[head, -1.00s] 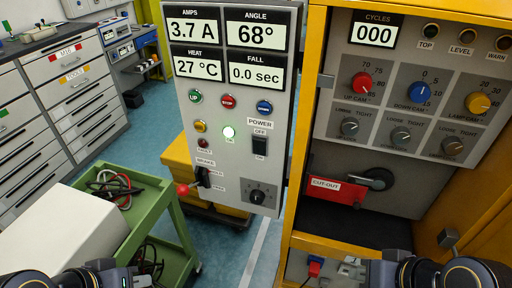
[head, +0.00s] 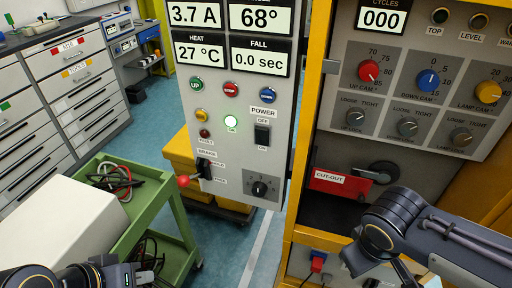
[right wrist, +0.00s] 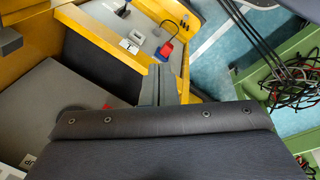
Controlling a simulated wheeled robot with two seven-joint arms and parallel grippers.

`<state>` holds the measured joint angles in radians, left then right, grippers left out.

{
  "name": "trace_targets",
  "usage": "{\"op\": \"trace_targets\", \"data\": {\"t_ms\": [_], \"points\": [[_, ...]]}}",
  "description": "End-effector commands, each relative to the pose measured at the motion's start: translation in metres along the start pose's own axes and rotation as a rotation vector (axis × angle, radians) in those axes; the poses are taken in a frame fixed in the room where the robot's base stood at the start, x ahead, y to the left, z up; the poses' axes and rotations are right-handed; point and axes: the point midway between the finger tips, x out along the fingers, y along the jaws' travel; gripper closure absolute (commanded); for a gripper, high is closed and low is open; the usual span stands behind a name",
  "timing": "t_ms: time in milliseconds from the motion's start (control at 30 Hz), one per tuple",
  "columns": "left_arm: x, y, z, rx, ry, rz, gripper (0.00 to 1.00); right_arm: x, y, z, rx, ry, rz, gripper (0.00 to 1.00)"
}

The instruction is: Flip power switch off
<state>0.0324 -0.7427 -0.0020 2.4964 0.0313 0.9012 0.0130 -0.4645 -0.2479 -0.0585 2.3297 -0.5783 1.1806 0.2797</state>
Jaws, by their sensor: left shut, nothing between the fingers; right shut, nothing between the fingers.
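The power switch (head: 262,135) is a black rocker on the grey control panel (head: 222,160), under a POWER label with OFF printed above the rocker. My left gripper (head: 138,277) is low at the left edge of the head view, partly cut off, shut and well away from the switch. My right arm reaches in from the lower right of the head view, below the cut-out box; its fingertips are hard to make out there. In the right wrist view my right gripper (right wrist: 160,85) is shut and empty.
A red-knobbed brake lever (head: 185,181) sticks out at the panel's lower left. The yellow cabinet (head: 306,150) stands right of the panel, with the red cut-out (head: 328,181) and dials. A green cart (head: 150,205) with cables stands at left.

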Motion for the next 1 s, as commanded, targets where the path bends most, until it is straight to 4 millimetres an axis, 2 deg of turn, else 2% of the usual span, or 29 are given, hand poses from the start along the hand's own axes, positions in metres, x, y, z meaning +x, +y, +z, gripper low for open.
{"op": "trace_targets", "data": {"t_ms": [33,133,267,367,400,500,600,733,833,1000], "points": [[0.006,-0.003,0.003,0.0,0.0,0.0,1.0,0.006,0.0,-0.013,-0.089,-0.022,0.097,1.0],[0.012,-0.006,0.006,0.0,0.0,0.0,1.0,0.003,0.002,-0.045,-0.223,-0.026,0.316,1.0],[0.02,-0.009,0.01,0.0,0.0,0.0,1.0,-0.016,-0.012,-0.097,-0.376,0.049,0.627,1.0],[0.025,-0.011,0.013,0.0,0.0,0.0,1.0,-0.039,-0.041,-0.136,-0.47,0.168,0.861,1.0],[0.027,-0.012,0.014,0.0,0.0,0.0,1.0,-0.05,-0.057,-0.15,-0.5,0.227,0.948,1.0],[0.031,-0.014,0.016,0.0,0.0,0.0,1.0,-0.076,-0.1,-0.175,-0.558,0.383,1.13,1.0],[0.034,-0.016,0.017,0.0,0.0,0.0,1.0,-0.097,-0.14,-0.188,-0.592,0.528,1.259,1.0],[0.036,-0.016,0.018,0.0,0.0,0.0,1.0,-0.115,-0.175,-0.193,-0.612,0.657,1.35,1.0],[0.036,-0.017,0.018,0.0,0.0,0.0,1.0,-0.12,-0.186,-0.193,-0.616,0.701,1.377,1.0],[0.036,-0.017,0.018,0.0,0.0,0.0,1.0,-0.122,-0.188,-0.194,-0.617,0.709,1.381,1.0]]}}
